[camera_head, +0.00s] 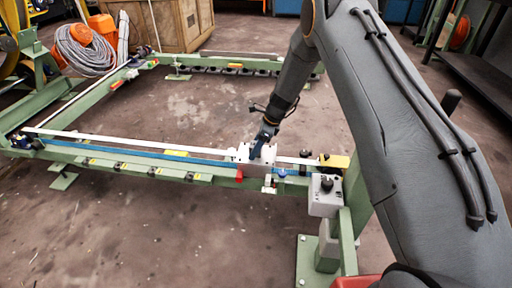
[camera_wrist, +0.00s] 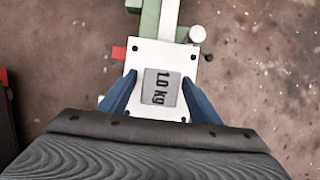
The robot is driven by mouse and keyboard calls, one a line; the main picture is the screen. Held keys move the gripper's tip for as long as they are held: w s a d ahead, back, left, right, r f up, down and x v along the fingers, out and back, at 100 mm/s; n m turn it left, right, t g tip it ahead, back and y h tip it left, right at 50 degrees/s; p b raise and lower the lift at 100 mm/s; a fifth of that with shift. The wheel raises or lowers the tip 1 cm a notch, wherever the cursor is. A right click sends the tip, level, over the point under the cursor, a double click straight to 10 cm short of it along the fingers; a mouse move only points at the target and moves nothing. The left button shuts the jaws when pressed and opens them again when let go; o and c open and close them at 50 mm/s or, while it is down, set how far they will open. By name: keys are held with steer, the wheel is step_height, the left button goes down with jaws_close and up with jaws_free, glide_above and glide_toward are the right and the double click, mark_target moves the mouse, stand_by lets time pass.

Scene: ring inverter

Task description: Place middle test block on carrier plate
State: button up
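A grey test block (camera_wrist: 162,88) marked "1.0 kg" sits on the white carrier plate (camera_wrist: 146,50) in the wrist view. The plate also shows in the head view on the near rail (camera_head: 243,156), under my gripper (camera_head: 262,144). In the wrist view the two blue fingers of my gripper (camera_wrist: 160,78) stand on the left and right of the block. Narrow gaps of white plate show between the fingertips and the block, so the gripper looks open. The head view does not let me make out the block, as the gripper covers that spot.
The green ring frame (camera_head: 105,156) with white rails surrounds bare floor. A white box with a black knob (camera_head: 325,195) stands right of the plate. A red piece (camera_wrist: 118,53) lies beside the plate. A hose coil (camera_head: 85,50) and wooden crate (camera_head: 160,22) stand at the back left.

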steer(key=p+v, duration=0.4)
steer(key=v, duration=0.8)
steer(key=s+a+r+n+h, duration=0.1)
steer(key=s+a+r+n, duration=0.5)
steer(key=s+a+r, duration=0.15)
steer(key=s+a+r+n+g+h, duration=0.1)
steer(key=s+a+r+n, duration=0.15)
steer(key=s, duration=0.45)
steer(key=s+a+r+n, duration=0.2)
steer(key=s+r+n, duration=0.2)
steer(key=s, duration=0.3)
steer(key=s+d+r+n+h, duration=0.1)
steer(key=s+r+n, duration=0.1)
steer(key=s+n, duration=0.5)
steer(key=s+d+r+n, duration=0.2)
steer(key=s+n, duration=0.5)
steer(key=s, duration=1.1)
steer(key=shift+d+n+h, duration=0.2)
steer(key=shift+n+h, duration=0.15)
steer(key=shift+h, duration=0.05)
steer(key=shift+r, duration=0.15)
